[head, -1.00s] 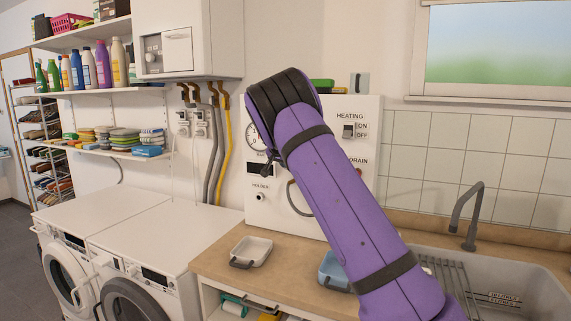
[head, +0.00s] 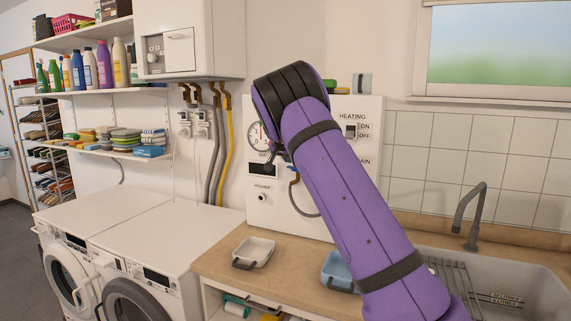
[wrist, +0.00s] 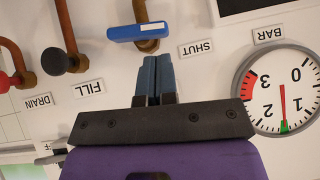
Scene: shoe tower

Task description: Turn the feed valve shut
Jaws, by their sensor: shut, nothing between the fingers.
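In the wrist view, which shows the panel upside down, a blue lever handle (wrist: 140,32) lies crosswise to its copper pipe. A SHUT label (wrist: 197,48) is to its right and a FILL label (wrist: 88,88) to its lower left. No label reading "feed" is legible. My gripper (wrist: 153,60) is shut and empty, its fingertips just below the blue handle in the picture; I cannot tell whether they touch it.
A pressure gauge (wrist: 284,90) has its needle by a green mark. Dark and red knobs (wrist: 54,61) are on neighbouring pipes. A white tray (head: 254,252) and a blue tray (head: 338,268) stand on the counter (head: 215,265) below, left of the sink (head: 520,290).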

